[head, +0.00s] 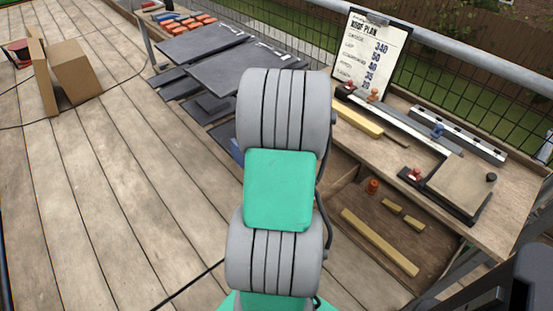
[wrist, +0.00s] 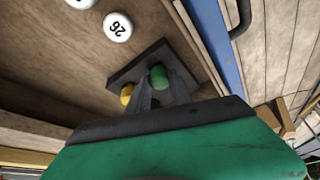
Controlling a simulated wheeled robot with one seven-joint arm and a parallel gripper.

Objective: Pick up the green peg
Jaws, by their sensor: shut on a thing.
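The green peg (wrist: 159,77) shows its rounded green top in the wrist view, at the tips of my gripper (wrist: 153,88). The gripper's dark fingers are shut on it. Its lower part is hidden by the fingers, and I cannot tell whether it is clear of the dark plate (wrist: 124,74) behind it. A yellow peg (wrist: 126,95) is just left of the fingers, close to them. In the head view my arm hides the gripper and the green peg.
In the wrist view, a white disc marked 26 (wrist: 118,27) lies on the wood and a blue bar (wrist: 213,40) runs at right. In the head view, a workbench (head: 513,186) holds a clipboard (head: 372,50); dark slates (head: 205,42) lie beyond my arm.

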